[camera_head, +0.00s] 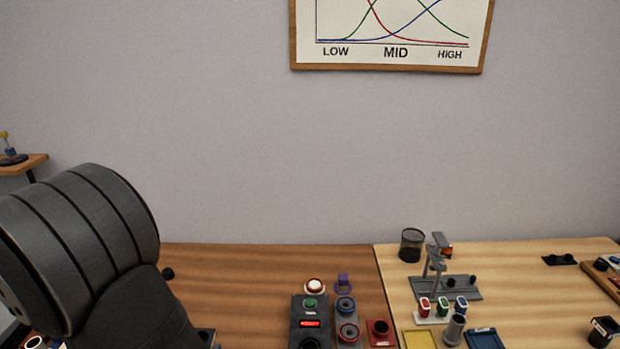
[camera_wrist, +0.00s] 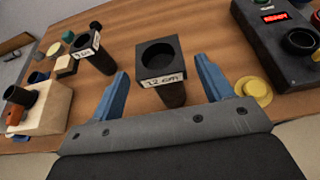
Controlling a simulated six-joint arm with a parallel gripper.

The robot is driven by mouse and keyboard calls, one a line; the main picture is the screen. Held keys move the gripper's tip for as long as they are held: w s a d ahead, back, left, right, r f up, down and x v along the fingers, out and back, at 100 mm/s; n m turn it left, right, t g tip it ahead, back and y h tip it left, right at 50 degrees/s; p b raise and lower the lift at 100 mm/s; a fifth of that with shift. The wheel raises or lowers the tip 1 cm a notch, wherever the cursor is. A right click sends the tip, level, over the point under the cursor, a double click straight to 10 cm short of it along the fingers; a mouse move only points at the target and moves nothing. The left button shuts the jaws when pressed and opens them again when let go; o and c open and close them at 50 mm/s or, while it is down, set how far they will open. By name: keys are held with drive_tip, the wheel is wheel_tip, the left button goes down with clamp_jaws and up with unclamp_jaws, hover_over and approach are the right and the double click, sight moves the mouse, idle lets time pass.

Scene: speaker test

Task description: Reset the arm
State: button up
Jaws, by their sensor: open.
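In the wrist view my gripper (camera_wrist: 163,92) has two blue fingers set wide apart, with nothing held between them. A dark square-topped holder with a round opening and a "12 cm" label (camera_wrist: 160,62) stands on the table beyond the fingers, in line with the gap. In the head view a large dark grey arm part of mine fills the lower left, and my gripper does not show there.
A black box with a red display (camera_wrist: 275,40) stands at the right, beside a yellow disc (camera_wrist: 254,90). Another labelled dark holder (camera_wrist: 88,45) and a wooden block (camera_wrist: 45,108) are at the left. The head view shows a test stand (camera_head: 437,265) and a mesh cup (camera_head: 411,245).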

drive_tip(key=v, duration=0.6)
drive_tip(key=x, duration=1.2)
drive_tip(key=shift+f, duration=0.15)
wheel_tip(320, 180, up, 5)
drive_tip(key=shift+f, duration=0.25)
drive_tip(key=d+r, duration=1.1)
drive_tip(key=shift+w+d+r, duration=0.2)
drive_tip(key=shift+d+r, duration=0.15)
